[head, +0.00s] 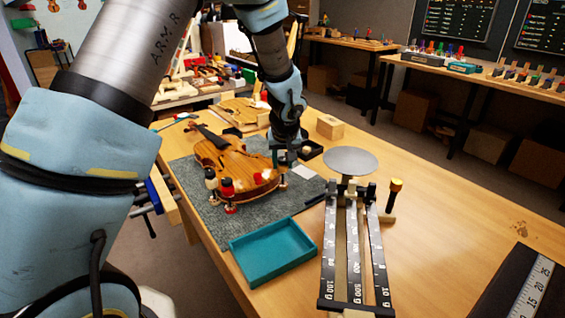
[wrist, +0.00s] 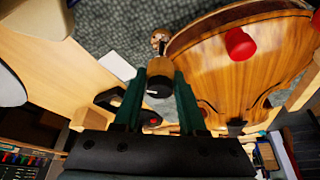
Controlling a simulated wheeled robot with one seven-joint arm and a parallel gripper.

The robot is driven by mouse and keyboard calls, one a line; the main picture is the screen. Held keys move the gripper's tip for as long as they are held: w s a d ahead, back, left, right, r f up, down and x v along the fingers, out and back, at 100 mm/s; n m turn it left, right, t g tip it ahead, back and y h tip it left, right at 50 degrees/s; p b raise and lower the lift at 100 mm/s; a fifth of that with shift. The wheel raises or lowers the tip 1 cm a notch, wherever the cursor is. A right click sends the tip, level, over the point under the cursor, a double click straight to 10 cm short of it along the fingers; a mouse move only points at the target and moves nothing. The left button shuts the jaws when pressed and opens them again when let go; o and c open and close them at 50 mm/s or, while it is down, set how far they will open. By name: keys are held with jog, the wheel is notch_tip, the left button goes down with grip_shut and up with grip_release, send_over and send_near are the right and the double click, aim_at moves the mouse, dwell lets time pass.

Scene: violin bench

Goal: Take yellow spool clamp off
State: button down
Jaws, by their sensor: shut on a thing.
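The violin body (head: 235,162) lies on a grey mat (head: 190,180), with spool clamps along its edge. A red spool clamp (head: 227,186) and a dark one with a pale top (head: 210,178) stand at the near edge. My gripper (head: 285,160) is at the violin's right edge. In the wrist view its green fingers (wrist: 161,76) are shut on a spool clamp (wrist: 159,67) with a tan body and a dark end face. Its colour is not clearly yellow there. It sits close beside the violin's rim. A red spool (wrist: 240,44) shows on the violin top.
A teal tray (head: 272,252) stands in front of the mat. A balance scale (head: 352,240) with a round pan (head: 350,160) stands to the right. A wooden block (head: 330,127) is behind my gripper.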

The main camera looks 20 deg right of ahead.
jog(key=shift+s+d, duration=0.3)
jog(key=shift+d, duration=0.3)
dwell(0.6)
jog(key=shift+s+d+b, duration=0.25)
jog(key=shift+d+b, duration=0.05)
jog(key=shift+d, duration=0.2)
jog(key=shift+s+d+b, duration=0.25)
jog(key=shift+d, duration=0.2)
jog(key=shift+r, duration=0.15)
notch_tip(320, 180, up, 7)
jog(key=p, duration=0.4)
dwell(0.4)
